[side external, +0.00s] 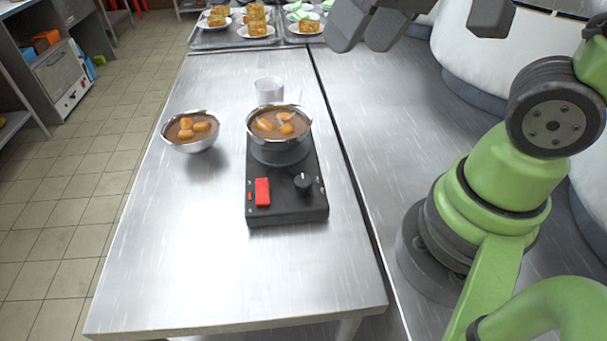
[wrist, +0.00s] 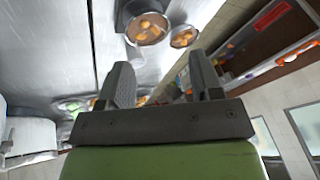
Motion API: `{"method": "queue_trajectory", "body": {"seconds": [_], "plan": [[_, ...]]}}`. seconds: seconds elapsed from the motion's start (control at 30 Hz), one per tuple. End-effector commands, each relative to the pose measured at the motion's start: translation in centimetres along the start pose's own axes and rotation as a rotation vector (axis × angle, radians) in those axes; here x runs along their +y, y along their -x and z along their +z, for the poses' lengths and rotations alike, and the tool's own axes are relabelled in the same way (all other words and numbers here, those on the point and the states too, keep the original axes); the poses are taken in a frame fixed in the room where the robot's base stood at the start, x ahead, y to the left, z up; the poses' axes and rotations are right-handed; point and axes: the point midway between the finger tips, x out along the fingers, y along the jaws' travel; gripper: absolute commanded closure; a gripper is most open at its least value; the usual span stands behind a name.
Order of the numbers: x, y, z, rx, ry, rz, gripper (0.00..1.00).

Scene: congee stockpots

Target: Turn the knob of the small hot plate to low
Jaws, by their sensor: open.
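The small black hot plate (side external: 287,208) stands on the steel table. Its round black knob (side external: 303,184) is at the front right of the top, beside a red switch (side external: 262,191). The pot (side external: 280,150) of brown liquid with orange-brown pieces sits on its burner. The pot also shows at the top of the wrist view (wrist: 148,28); the knob cannot be made out there. My gripper (side external: 367,30) is at the top of the side view, above and well behind the hot plate. Its two grey fingers are apart and empty in the wrist view (wrist: 160,82).
A metal bowl (side external: 191,143) with similar food stands left of the hot plate, and a white cup (side external: 269,90) behind it. Trays with plates of food (side external: 235,38) are at the far end. The table front is clear. Large white vessels (side external: 480,55) stand at right.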

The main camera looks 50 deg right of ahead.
Motion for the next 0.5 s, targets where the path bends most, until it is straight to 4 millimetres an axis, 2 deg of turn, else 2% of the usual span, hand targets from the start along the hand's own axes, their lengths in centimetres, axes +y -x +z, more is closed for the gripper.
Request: {"method": "queue_trajectory", "body": {"seconds": [0.03, 0.13, 0.3, 0.4, 0.5], "plan": [[-0.2, -1.6, -0.4, -0.056, 0.025, 0.026, 0.41], [-0.6, -4.7, -1.0, -0.144, 0.079, 0.071, 0.41], [-1.0, -10.0, -0.8, -0.278, 0.171, 0.138, 0.41], [-1.1, -12.4, -0.3, -0.335, 0.212, 0.165, 0.41], [-1.0, -14.0, 0.1, -0.371, 0.241, 0.182, 0.41]]}}
